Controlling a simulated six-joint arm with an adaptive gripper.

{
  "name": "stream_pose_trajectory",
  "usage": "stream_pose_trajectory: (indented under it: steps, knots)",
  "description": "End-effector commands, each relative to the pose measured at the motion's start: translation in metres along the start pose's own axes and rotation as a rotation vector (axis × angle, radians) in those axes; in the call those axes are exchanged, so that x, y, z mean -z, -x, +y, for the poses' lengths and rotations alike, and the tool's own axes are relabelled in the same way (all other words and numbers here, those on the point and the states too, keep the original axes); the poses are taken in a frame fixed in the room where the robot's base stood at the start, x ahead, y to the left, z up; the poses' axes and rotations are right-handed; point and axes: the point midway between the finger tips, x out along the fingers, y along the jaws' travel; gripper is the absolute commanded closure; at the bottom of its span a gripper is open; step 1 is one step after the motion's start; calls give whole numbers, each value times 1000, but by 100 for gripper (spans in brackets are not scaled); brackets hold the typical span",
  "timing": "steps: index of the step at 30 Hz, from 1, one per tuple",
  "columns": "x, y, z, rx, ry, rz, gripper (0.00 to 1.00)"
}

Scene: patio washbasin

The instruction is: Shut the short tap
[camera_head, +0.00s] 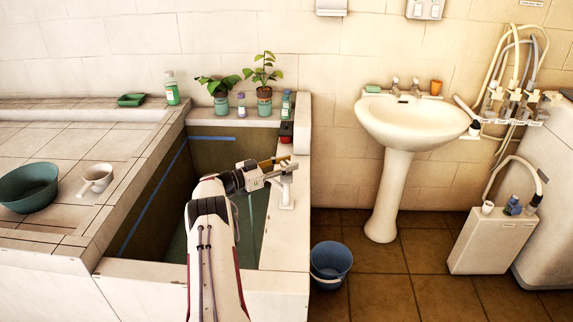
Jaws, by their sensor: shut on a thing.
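My gripper (283,170) reaches over the tub to the inner side of its right wall. It is shut on part of a pale tap (286,191) that stands at this wall. The jaws cover the upper part of the tap, so its handle and its exact turn are hidden. A brass-coloured piece (270,162) shows just above the jaws; I cannot tell what it belongs to. I cannot tell from this view whether water runs.
A white washbasin (385,125) with two small taps stands right of the tub. Potted plants (264,75) and bottles line the tub's back ledge. A blue bucket (331,262) is on the floor.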

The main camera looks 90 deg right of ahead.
Motion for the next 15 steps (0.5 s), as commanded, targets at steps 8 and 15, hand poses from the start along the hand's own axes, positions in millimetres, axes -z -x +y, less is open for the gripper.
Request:
stream_pose_trajectory:
  steps: [8,15]
  knots:
    - [2,-1,0,-33,-4,2,90]
    - [2,-1,0,-48,-3,3,90]
